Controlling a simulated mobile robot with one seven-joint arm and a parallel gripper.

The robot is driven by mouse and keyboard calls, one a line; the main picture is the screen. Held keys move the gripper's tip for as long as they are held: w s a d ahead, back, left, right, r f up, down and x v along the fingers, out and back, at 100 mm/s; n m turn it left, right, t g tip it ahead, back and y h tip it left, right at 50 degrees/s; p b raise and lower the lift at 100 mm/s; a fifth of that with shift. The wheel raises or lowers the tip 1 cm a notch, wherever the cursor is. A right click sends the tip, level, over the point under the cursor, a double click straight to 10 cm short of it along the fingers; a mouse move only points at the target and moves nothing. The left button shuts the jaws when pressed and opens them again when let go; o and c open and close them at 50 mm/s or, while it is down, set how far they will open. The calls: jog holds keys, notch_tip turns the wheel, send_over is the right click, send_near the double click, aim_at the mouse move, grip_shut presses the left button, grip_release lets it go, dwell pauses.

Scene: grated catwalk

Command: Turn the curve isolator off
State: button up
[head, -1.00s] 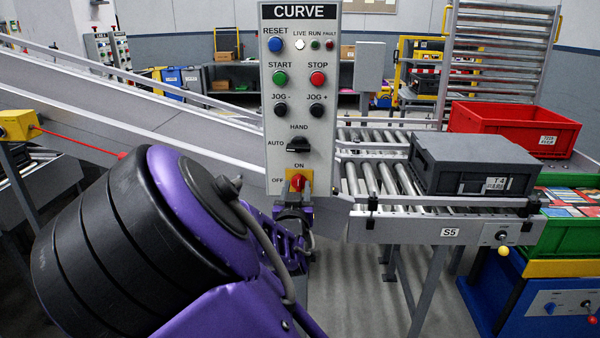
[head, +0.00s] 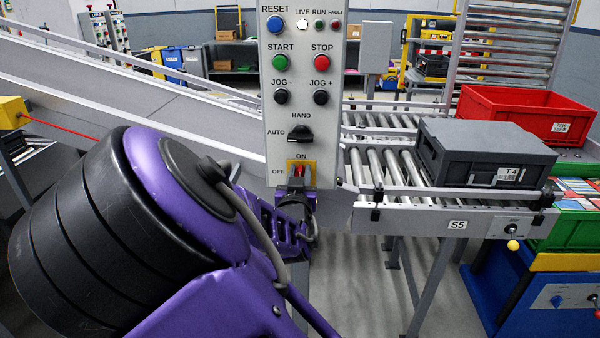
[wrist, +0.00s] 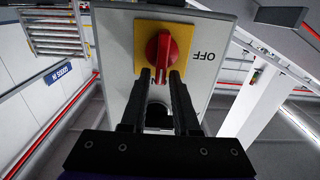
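The curve panel (head: 340,150) is a grey upright board with buttons and switches. Its isolator is a red rotary knob on a yellow plate (head: 313,168), low on the panel, with ON above and OFF at the left. In the wrist view the red knob (wrist: 162,55) appears with OFF upside down at the right; its handle lies upright, towards the partly hidden ON side. My gripper (wrist: 160,78) has two black fingers apart, one on each side of the handle's near end. Whether they touch it cannot be told. In the head view my gripper (head: 297,182) partly covers the knob.
Just above the isolator is the black AUTO/HAND selector (head: 300,134), with jog, start, stop and reset buttons higher up. A roller conveyor (head: 365,175) with a grey crate (head: 480,155) stands close on the right. A sloping conveyor (head: 130,100) runs behind at the left.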

grip_shut()
jog(key=shift+r, duration=0.1)
jog(key=n+p, duration=0.2)
jog(key=n, duration=0.1)
jog(key=shift+a, duration=0.35)
jog(key=shift+a+f+n+p, duration=0.4)
jog(key=shift+n+p, duration=0.5)
jog(key=shift+n, duration=1.6)
jog(key=shift+a+f+n+p, duration=0.35)
jog(key=shift+n+p, duration=0.5)
jog(key=shift+n, duration=1.65)
jog(key=shift+a+f+n+p, duration=0.25)
jog(key=shift+f+n+p, duration=0.5)
jog(key=shift+n, duration=1.75)
jog(key=shift+r, duration=0.2)
